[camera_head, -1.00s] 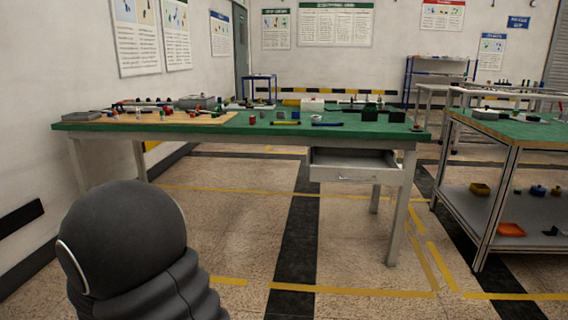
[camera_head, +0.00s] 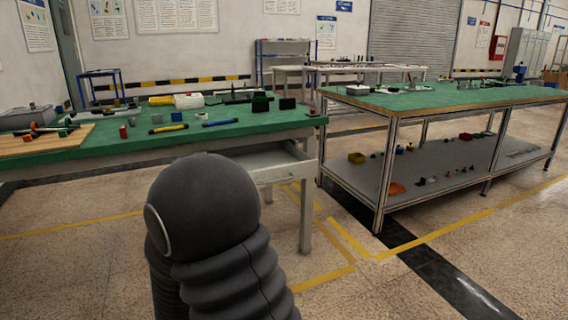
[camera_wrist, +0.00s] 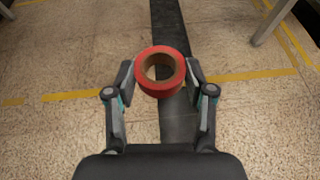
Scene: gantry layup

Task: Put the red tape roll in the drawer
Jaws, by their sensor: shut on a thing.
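The red tape roll (camera_wrist: 143,84) is held between the two fingers of my gripper (camera_wrist: 160,78) in the wrist view, with its brown core facing the camera. Bare floor lies below it. The drawer (camera_head: 277,164) juts out open under the right end of the green-topped workbench in the head view. My dark arm covers its left part, and its inside shows only as a narrow strip. The gripper and the roll do not show in the head view, where my arm stands in front of the bench.
The green workbench (camera_head: 110,147) carries tools, small blocks and a wooden board (camera_head: 40,144). A second green table (camera_head: 440,98) with a loaded lower shelf stands to the right. Open floor (camera_head: 400,285) with yellow lines lies in front of both.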

